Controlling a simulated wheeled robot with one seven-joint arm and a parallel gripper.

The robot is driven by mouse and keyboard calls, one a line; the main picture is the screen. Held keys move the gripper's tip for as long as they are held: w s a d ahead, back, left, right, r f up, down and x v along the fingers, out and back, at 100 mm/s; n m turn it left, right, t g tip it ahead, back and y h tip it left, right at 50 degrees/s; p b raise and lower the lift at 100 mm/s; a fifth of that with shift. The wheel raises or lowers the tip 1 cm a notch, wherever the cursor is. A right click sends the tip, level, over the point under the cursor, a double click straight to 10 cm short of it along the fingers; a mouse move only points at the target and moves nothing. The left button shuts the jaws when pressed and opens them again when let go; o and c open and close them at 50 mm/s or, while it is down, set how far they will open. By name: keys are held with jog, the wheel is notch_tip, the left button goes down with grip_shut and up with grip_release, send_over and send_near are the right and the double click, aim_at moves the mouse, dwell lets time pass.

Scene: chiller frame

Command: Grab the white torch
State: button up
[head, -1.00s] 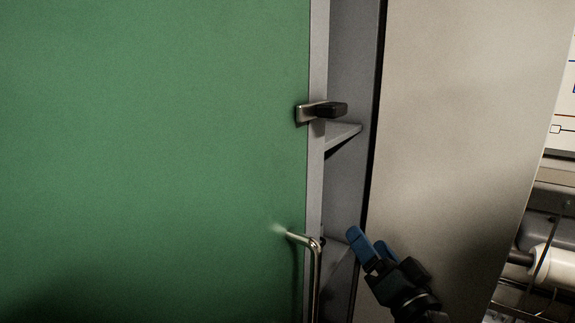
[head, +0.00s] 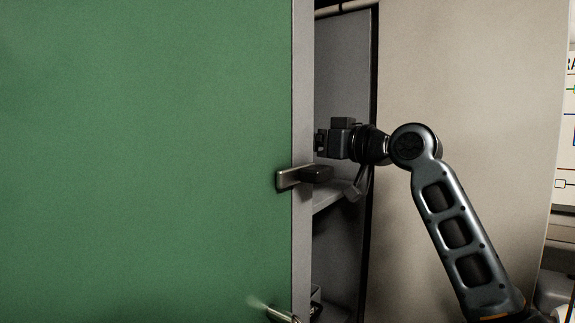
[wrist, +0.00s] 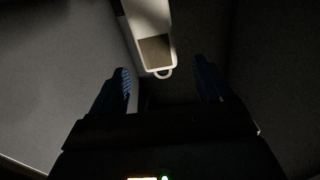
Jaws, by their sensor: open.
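The white torch (wrist: 150,25) shows in the wrist view as a pale, boxy body with a brownish end face and a small loop at its near end. It comes in from the top edge, and its far part is out of frame. My gripper (wrist: 161,68) is open, with one blue finger to the left and one to the right of the torch's looped end. No contact shows. In the head view my gripper (head: 326,141) reaches left into the narrow cabinet opening. Its fingers and the torch are hidden behind the green door's edge there.
A large green door (head: 150,150) with a metal latch (head: 293,178) fills the left of the head view. A grey shelf (head: 335,193) lies just below my gripper. A beige panel (head: 480,80) stands to the right, behind my arm.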

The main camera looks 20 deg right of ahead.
jog(key=p+x, duration=0.2)
jog(key=x, duration=0.6)
jog(key=shift+p, duration=0.3)
jog(key=shift+c, duration=0.4)
jog(key=c, duration=1.1)
jog(key=shift+r, duration=0.1)
